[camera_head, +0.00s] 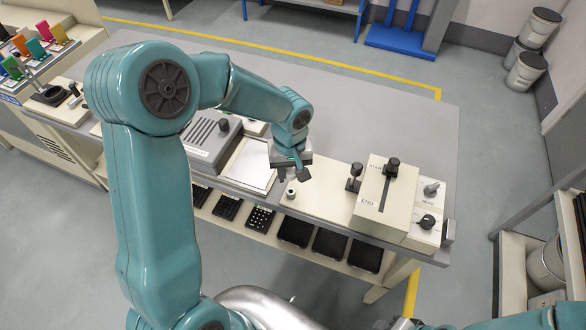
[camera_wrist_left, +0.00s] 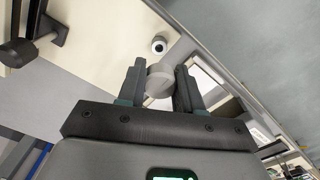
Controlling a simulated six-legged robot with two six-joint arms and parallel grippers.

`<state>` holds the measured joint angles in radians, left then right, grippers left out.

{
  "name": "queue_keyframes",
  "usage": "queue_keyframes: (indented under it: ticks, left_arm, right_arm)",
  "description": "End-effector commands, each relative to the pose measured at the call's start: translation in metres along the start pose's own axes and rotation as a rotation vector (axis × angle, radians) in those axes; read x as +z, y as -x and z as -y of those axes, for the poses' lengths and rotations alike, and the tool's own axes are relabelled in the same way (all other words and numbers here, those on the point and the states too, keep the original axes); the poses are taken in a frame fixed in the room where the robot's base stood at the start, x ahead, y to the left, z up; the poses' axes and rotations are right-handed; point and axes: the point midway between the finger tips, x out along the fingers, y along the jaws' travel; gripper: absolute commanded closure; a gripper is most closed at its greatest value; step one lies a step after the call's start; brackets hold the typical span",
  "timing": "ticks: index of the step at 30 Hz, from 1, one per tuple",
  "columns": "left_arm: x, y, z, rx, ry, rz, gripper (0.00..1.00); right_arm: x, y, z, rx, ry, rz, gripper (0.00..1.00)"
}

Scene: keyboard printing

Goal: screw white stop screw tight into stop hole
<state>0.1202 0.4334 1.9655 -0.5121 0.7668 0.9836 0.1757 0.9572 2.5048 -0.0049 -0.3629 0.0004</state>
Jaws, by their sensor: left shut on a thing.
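My left gripper (camera_head: 300,176) hangs over the front part of the bench, pointing down. Beyond the screw, a white ring with a dark centre, which looks like the stop hole (camera_wrist_left: 159,45), sits on the cream panel. In the head view this ring (camera_head: 291,192) is just below and left of the gripper. The screw is apart from the ring in the wrist view. My right gripper is not in view.
A cream box with a lever slot marked START and END (camera_head: 383,205) stands to the right of the gripper. A dark knob (camera_head: 354,177) stands between them. A pale framed plate (camera_head: 250,165) lies to the left.

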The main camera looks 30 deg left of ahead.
Motion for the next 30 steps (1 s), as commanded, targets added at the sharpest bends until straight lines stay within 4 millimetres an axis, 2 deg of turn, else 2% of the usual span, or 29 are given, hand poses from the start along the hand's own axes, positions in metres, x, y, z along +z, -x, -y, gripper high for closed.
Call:
queue_keyframes:
  ticks: [12,24,30]
  left_arm:
    - [-0.002,-0.003,0.001,0.001,-0.002,-0.001,1.00]
    - [-0.002,-0.045,0.001,0.000,-0.001,0.000,1.00]
    - [-0.001,-0.052,0.001,0.000,-0.001,0.000,1.00]
  right_arm:
    - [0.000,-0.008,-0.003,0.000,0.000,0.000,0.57]
    - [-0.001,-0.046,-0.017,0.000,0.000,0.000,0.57]
    - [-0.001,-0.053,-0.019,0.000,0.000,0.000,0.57]
